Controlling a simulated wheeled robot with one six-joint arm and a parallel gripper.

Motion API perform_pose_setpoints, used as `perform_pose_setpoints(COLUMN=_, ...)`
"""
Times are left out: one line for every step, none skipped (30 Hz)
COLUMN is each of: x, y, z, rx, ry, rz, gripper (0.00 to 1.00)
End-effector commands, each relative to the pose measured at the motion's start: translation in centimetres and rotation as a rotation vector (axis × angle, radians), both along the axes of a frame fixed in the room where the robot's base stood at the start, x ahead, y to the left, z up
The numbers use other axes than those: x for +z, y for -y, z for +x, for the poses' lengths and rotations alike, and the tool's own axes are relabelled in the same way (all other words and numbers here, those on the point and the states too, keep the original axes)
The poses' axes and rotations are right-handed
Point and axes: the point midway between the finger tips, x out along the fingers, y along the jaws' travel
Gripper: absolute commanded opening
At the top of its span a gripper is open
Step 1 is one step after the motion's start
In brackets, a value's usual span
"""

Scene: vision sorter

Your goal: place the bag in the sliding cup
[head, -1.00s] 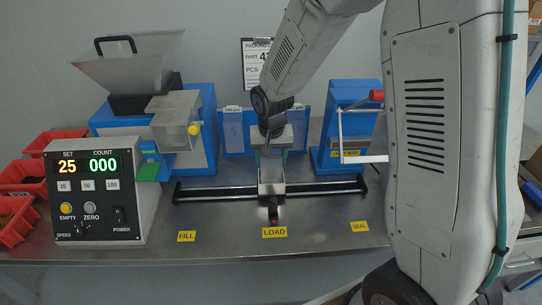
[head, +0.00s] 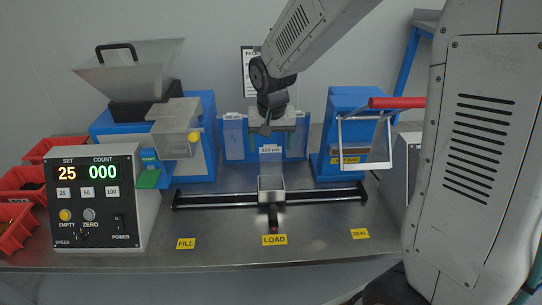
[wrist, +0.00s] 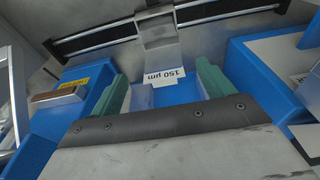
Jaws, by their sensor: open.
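The sliding cup (head: 271,184) is a small square metal cup with a dark front handle, on the black rail at the middle of the bench. Part of it shows at the top of the wrist view (wrist: 157,28). My gripper (head: 275,140) is behind the cup, at the blue rack (head: 236,148). Its green fingers stand apart in the wrist view (wrist: 160,88), either side of a "150 µm" label (wrist: 165,76). I see nothing held between them. Pale panels show in the rack's left slot, but I cannot make out a bag for certain.
A counter box (head: 97,200) reading 25 and 000 and a hopper (head: 130,68) stand left. A blue sealer (head: 352,105) with a red handle stands right. Red bins (head: 20,190) are at far left. The bench front by the yellow labels is clear.

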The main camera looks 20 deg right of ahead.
Motion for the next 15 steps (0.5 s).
perform_pose_setpoints(x=1.0, y=-0.1, z=-0.1, rx=0.0, ry=0.004, rz=0.001, gripper=0.8)
perform_pose_setpoints(x=1.5, y=-0.1, z=-0.1, rx=0.0, ry=0.003, rz=0.0, gripper=0.8)
perform_pose_setpoints(x=2.0, y=-0.1, z=-0.2, rx=0.0, ry=0.004, rz=0.001, gripper=0.8)
perform_pose_setpoints(x=2.3, y=-0.1, z=-0.3, rx=0.0, ry=0.002, rz=0.0, gripper=0.8)
perform_pose_setpoints(x=2.6, y=-0.1, z=-0.4, rx=0.0, ry=0.001, rz=0.0, gripper=0.8)
perform_pose_setpoints(x=2.9, y=-0.2, z=-0.4, rx=0.0, ry=0.001, rz=0.001, gripper=0.8)
perform_pose_setpoints(x=3.1, y=-0.2, z=-0.5, rx=0.0, ry=0.001, rz=0.001, gripper=0.8)
perform_pose_setpoints(x=3.2, y=-0.2, z=-0.5, rx=0.0, ry=0.001, rz=0.0, gripper=0.8)
perform_pose_setpoints(x=3.3, y=-0.2, z=-0.5, rx=0.0, ry=0.0, rz=0.0, gripper=0.8)
perform_pose_setpoints(x=3.4, y=-0.2, z=-0.5, rx=0.0, ry=0.0, rz=0.0, gripper=0.8)
perform_pose_setpoints(x=3.4, y=-0.2, z=-0.6, rx=0.0, ry=-0.001, rz=0.0, gripper=0.8)
perform_pose_setpoints(x=3.5, y=-0.1, z=-0.6, rx=0.001, ry=0.0, rz=0.0, gripper=0.8)
perform_pose_setpoints(x=3.7, y=-0.1, z=-0.8, rx=0.002, ry=0.0, rz=0.0, gripper=0.8)
perform_pose_setpoints(x=3.9, y=0.0, z=-1.1, rx=0.005, ry=0.0, rz=0.0, gripper=0.8)
perform_pose_setpoints(x=4.5, y=0.1, z=-1.6, rx=0.01, ry=0.002, rz=0.0, gripper=0.8)
